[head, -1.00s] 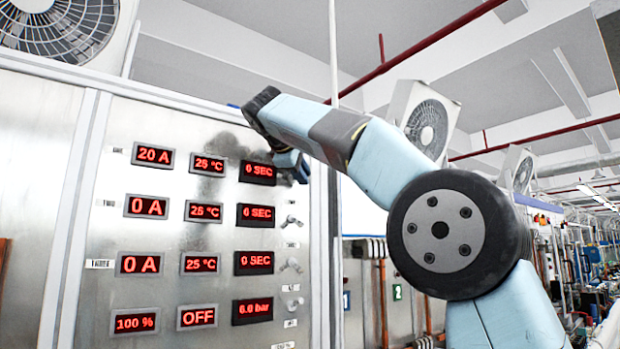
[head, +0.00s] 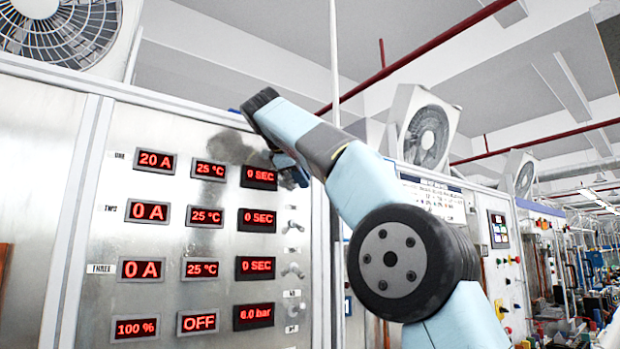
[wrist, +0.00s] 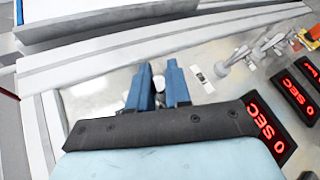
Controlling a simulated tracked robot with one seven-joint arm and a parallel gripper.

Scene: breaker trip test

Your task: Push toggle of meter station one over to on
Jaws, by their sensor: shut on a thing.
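The meter station one row is the top row of the panel, with red displays reading 20 A (head: 155,161), 25 °C and 0 SEC (head: 260,177). My gripper (head: 298,178) is at the right end of this row, against the panel. In the wrist view its two blue fingers (wrist: 158,88) are shut around a small pale tip, the toggle of station one (wrist: 158,83). Most of the toggle is hidden by the fingers, so its position cannot be told. In the head view my gripper hides it entirely.
Below are the toggle of row two (head: 293,227) and the toggle of row three (head: 293,271), which stick out from the panel (head: 160,255). A lower toggle (head: 293,310) sits under them. The panel's right edge is close beside my gripper.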

